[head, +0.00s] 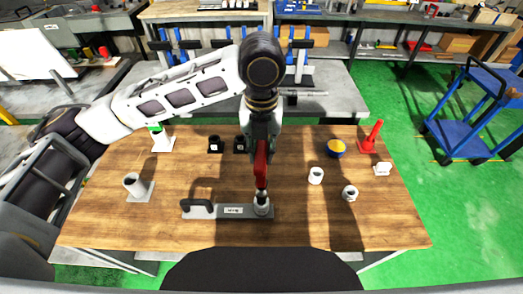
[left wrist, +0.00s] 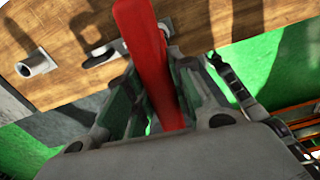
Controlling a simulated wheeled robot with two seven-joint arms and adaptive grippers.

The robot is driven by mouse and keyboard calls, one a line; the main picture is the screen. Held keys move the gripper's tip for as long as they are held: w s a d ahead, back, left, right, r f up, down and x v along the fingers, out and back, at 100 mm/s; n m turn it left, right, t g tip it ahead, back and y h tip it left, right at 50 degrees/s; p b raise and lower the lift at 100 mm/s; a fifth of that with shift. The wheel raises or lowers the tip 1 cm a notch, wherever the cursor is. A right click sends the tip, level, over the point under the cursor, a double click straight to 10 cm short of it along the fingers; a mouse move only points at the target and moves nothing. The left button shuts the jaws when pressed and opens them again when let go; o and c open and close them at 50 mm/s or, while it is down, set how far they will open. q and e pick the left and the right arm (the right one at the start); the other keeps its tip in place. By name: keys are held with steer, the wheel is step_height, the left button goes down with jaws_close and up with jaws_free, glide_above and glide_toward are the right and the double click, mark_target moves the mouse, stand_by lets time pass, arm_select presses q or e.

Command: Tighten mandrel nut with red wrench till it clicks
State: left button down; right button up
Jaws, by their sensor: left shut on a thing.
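My left gripper (head: 260,146) is shut on the red wrench (head: 261,168), which hangs down from its fingers. In the left wrist view the red wrench (left wrist: 144,45) runs between the two fingers of my left gripper (left wrist: 160,98). The wrench's lower end is at the metal mandrel nut (head: 262,207) at the right end of a grey plate (head: 225,212). I cannot tell whether the wrench is seated on the nut or just above it. The plate has a black handle and a small label. My right gripper is not in view.
The front right of the table is clear.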

arm_select(q)
steer(key=shift+r, duration=0.7)
